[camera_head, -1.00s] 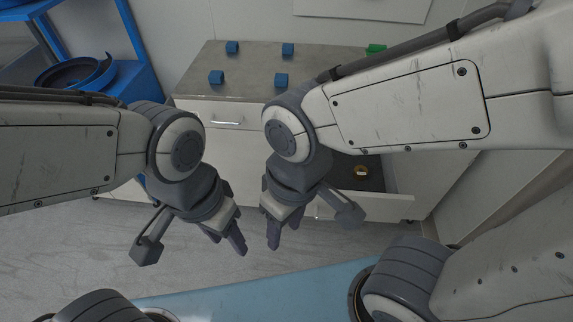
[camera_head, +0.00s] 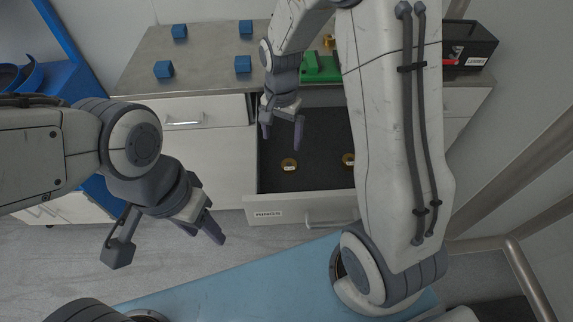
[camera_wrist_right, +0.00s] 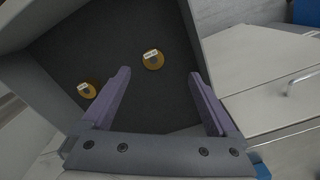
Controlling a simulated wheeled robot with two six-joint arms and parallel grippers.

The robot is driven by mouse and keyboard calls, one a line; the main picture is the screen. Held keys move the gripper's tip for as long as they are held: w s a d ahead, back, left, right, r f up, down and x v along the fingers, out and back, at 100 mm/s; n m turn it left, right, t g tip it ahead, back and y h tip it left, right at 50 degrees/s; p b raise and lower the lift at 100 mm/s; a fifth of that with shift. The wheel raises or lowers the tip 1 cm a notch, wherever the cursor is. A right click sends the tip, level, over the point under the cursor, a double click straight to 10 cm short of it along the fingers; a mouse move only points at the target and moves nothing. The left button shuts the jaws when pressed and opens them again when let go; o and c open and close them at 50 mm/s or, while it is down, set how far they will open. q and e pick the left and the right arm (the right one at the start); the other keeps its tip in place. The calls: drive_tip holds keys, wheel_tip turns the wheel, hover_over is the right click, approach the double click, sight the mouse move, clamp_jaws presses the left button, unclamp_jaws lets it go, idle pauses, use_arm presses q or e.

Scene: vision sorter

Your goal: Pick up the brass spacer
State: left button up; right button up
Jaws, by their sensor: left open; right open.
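Two brass rings with white labels lie apart on the dark floor of an open drawer (camera_head: 270,190). One ring (camera_head: 289,164) is left of the other ring (camera_head: 348,159) in the head view. The right wrist view shows a ring (camera_wrist_right: 153,62) just ahead of the fingertips and another ring (camera_wrist_right: 87,91) left of the left finger. The label text is too small to read, so I cannot tell which is the brass spacer. My right gripper (camera_head: 282,138) is open and empty above the drawer. My left gripper (camera_head: 211,220) is open and empty, left of the drawer.
Several blue blocks (camera_head: 243,64) stand on the counter (camera_head: 205,72). A green fixture (camera_head: 322,70) with a brass piece (camera_head: 328,41) is behind the drawer. A black bin (camera_head: 468,50) stands at the right. Drawer walls surround the rings; my right arm hides part of the drawer.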

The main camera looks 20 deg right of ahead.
sight(289, 164)
drive_tip(key=shift+m, duration=0.9)
drive_tip(key=d+f, duration=0.1)
drive_tip(key=f, duration=0.1)
drive_tip(key=w+f, duration=0.1)
drive_tip(key=f, duration=0.1)
drive_tip(key=d+f, duration=0.1)
drive_tip(key=f, duration=0.2)
drive_tip(key=shift+w+d, duration=0.15)
drive_tip(key=shift+d, duration=0.15)
drive_tip(key=f, duration=0.5)
drive_tip(key=shift+s, duration=0.25)
drive_tip(key=shift+f, duration=0.55)
drive_tip(key=shift+w, duration=0.1)
clamp_jaws()
